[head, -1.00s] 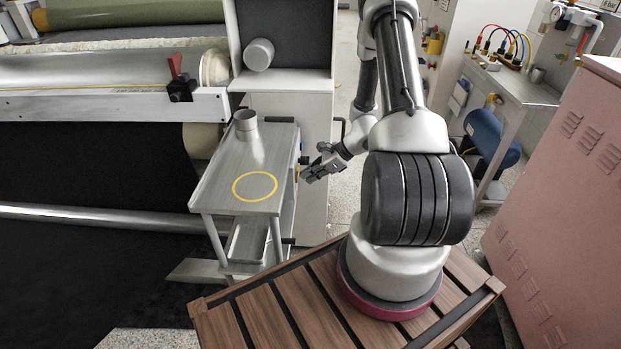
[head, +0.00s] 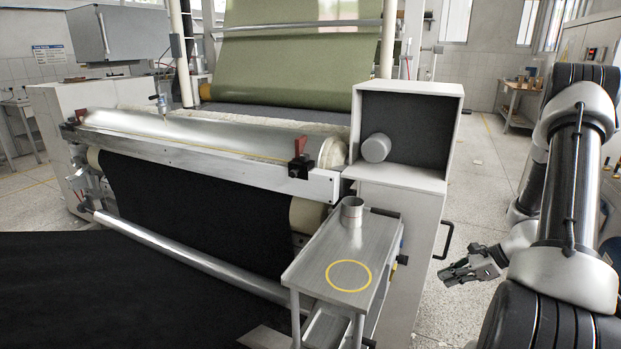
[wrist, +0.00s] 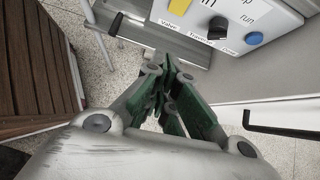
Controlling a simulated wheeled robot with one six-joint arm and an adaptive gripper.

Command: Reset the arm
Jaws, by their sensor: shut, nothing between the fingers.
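My gripper (head: 470,266) hangs at the right side of the head view, to the right of the white cabinet and above the speckled floor. In the wrist view my gripper (wrist: 166,98) has its green-lined fingers together with nothing between them. It touches nothing that I can see. My arm is bent, with its large dark joints at the right edge of the head view.
A metal side table (head: 335,262) with a yellow ring and a metal cup (head: 352,211) stands left of the gripper. The white cabinet (head: 394,200) has a black handle (head: 446,240). A control panel (wrist: 235,20) shows in the wrist view.

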